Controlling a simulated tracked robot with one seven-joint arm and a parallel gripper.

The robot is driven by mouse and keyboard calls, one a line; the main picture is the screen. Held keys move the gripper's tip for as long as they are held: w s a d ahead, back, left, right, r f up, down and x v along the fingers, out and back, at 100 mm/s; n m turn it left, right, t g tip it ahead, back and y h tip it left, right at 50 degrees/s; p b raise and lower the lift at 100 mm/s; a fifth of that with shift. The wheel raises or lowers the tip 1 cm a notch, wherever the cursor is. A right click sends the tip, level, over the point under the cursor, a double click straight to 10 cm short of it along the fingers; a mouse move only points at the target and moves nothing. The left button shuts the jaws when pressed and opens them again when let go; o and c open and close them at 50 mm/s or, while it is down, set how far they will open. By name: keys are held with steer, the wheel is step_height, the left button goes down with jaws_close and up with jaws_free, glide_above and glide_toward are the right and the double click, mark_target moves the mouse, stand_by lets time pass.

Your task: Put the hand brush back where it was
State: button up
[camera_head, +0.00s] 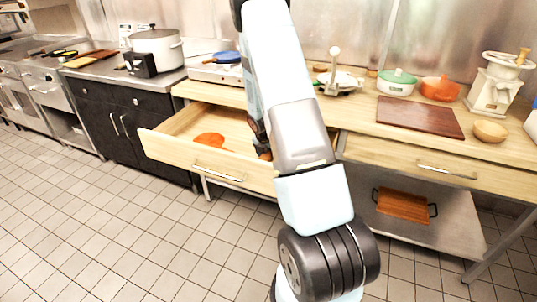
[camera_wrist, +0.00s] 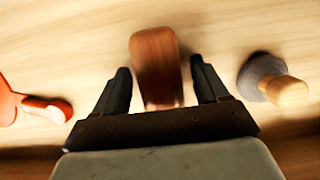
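In the wrist view a reddish-brown, rounded wooden piece (camera_wrist: 157,50), which may be the hand brush, lies between the fingers of my gripper (camera_wrist: 160,64). The fingers are apart, with a narrow gap showing on each side of it. No bristles show, so I cannot be sure what it is. In the head view my gripper (camera_head: 262,150) is low inside the open drawer (camera_head: 165,148), mostly hidden behind my arm. The brown piece cannot be made out there.
An orange-red utensil (camera_head: 208,140) lies in the drawer, left of my gripper; it also shows in the wrist view (camera_wrist: 40,106). A grey round thing with a wooden knob (camera_wrist: 270,80) is at the right. The counter (camera_head: 355,105) above holds a cutting board (camera_head: 418,116) and pots.

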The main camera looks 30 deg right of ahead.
steer(key=v, duration=1.2)
step_height(320, 180, up, 11)
steer(key=m, duration=0.6)
glide_above(264, 156)
steer(key=s+a, duration=0.4)
steer(key=s+a+r+m+t, duration=0.2)
steer(key=s+a+r+m, duration=0.3)
steer(key=s+r+m, duration=0.45)
steer(key=s+a+r+m+y, duration=0.1)
steer(key=s+a+r+m, duration=0.3)
steer(key=s, duration=0.5)
steer(key=s+a+r+m+t+y, duration=0.1)
steer(key=s+a+r+m, duration=0.4)
steer(key=s, duration=0.4)
steer(key=shift+s+r+m+t+y, duration=0.35)
steer(key=shift+r+m, duration=0.1)
steer(key=shift+m, duration=0.1)
